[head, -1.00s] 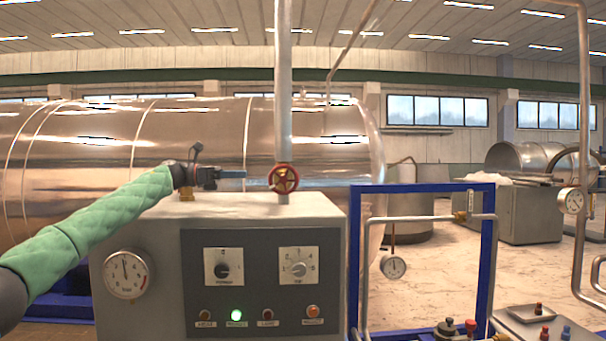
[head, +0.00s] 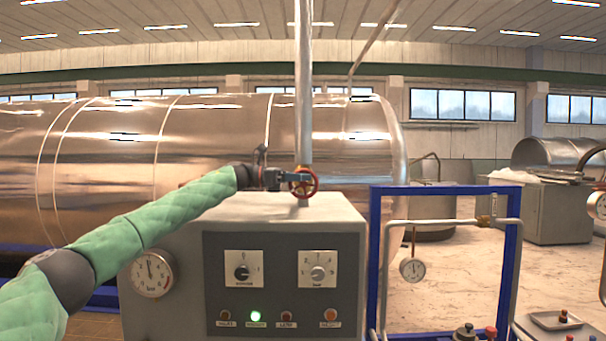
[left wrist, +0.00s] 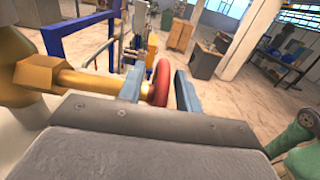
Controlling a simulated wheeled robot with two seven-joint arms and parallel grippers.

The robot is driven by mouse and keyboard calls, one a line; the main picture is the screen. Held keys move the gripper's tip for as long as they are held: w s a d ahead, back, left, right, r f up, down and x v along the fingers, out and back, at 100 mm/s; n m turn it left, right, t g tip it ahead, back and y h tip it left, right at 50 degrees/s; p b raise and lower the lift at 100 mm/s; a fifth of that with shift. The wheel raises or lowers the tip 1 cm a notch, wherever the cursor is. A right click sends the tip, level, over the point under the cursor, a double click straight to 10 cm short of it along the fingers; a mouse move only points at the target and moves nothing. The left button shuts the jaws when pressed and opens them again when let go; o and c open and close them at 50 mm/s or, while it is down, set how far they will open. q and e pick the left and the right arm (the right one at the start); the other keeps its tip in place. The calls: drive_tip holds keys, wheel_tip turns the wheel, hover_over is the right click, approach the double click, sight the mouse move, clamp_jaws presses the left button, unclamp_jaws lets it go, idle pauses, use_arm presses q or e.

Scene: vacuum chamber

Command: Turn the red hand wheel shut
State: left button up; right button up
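The red hand wheel (head: 303,183) sits on the vertical steel pipe (head: 303,90) just above the grey control cabinet. My left gripper (head: 287,178) reaches in from the left, its fingers at the wheel's left side. In the left wrist view, the wheel (left wrist: 160,84) shows edge-on between the two blue-grey fingers of my left gripper (left wrist: 158,92). The fingers stand apart on either side of its rim, with a visible gap on the right side. A brass valve stem (left wrist: 65,80) lies left of the wheel. My right gripper is in neither view.
The control cabinet (head: 225,290), with gauge, dials and lamps, stands directly below the wheel. A large shiny tank (head: 110,170) lies behind. A blue frame (head: 512,265) with piping and a small gauge (head: 412,270) stands to the right.

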use_arm(q)
drive_tip(key=shift+d, duration=0.4)
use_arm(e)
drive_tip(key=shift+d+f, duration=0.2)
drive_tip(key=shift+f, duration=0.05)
use_arm(q)
drive_tip(key=shift+a, duration=0.1)
clamp_jaws()
